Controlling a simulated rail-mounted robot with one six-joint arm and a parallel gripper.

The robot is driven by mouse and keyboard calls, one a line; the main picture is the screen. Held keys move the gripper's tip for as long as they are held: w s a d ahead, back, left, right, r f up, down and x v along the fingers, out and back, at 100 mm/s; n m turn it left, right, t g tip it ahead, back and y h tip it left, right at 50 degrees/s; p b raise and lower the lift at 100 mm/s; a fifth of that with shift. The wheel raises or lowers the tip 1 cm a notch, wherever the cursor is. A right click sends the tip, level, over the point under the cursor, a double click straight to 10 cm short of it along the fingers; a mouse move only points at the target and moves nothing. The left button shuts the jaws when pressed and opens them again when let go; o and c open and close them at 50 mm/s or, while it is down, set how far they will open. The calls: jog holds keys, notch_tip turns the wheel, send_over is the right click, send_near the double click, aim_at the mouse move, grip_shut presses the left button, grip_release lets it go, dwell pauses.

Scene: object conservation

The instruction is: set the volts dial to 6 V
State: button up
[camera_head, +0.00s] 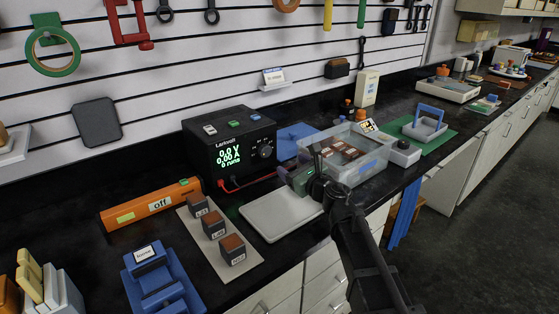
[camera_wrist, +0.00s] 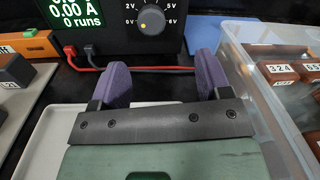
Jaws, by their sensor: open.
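The black power supply (camera_head: 208,160) stands against the wall; its green display reads 0.0 V, 0.00 A and 0 runs. Its grey round volts dial (camera_head: 266,152) is on the front, right of the display. In the wrist view the dial (camera_wrist: 152,20) is at the top middle, with voltage marks around it, 2 V and 5 V among them. Its yellow dot sits at the lower left of the knob. My gripper (camera_wrist: 162,80) is open, its two purple fingers apart with nothing between them. It is in front of the dial, not touching it.
Red and black leads (camera_wrist: 100,66) run from the supply's front behind my fingers. A clear bin (camera_head: 372,168) with labelled brown blocks stands close on the right. A white tray (camera_head: 270,222) lies below. Labelled blocks on a beige mat (camera_head: 245,262) and an orange "off" bar (camera_head: 128,216) are left.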

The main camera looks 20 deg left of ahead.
aim_at(267, 152)
jog(key=shift+a+f+n+g, duration=0.3)
jog(key=shift+f+n+g, duration=0.15)
jog(key=shift+n, duration=0.15)
jog(key=shift+r, duration=0.15)
jog(key=shift+a, duration=0.3)
jog(key=x, duration=1)
jog(key=shift+a+r, duration=0.2)
jog(key=c, duration=0.9)
jog(key=shift+c, duration=0.2)
